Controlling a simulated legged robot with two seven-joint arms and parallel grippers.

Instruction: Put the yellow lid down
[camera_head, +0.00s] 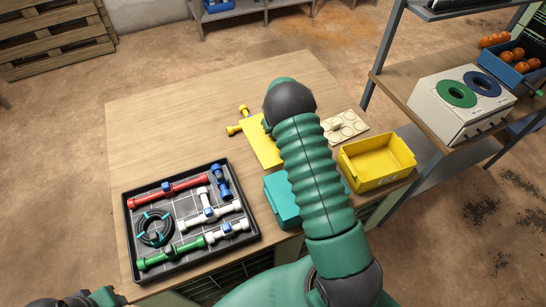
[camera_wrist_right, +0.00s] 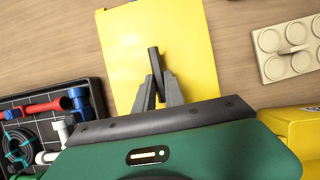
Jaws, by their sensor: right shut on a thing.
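The yellow lid (camera_head: 262,150) is a flat panel over the middle of the wooden table, partly hidden by my right arm in the head view. In the right wrist view the lid (camera_wrist_right: 190,45) fills the centre, with a dark upright handle (camera_wrist_right: 153,60). My right gripper (camera_wrist_right: 158,88) is shut on that handle. I cannot tell whether the lid touches the table. An open yellow bin (camera_head: 375,163) stands to the right of my arm. Of my left arm, only a dark and green part shows at the bottom left corner; its fingers cannot be made out.
A black tray (camera_head: 128,225) with pipes and a coiled hose lies front left. A teal box (camera_head: 283,203) is partly under my right arm. The table's back left is clear.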

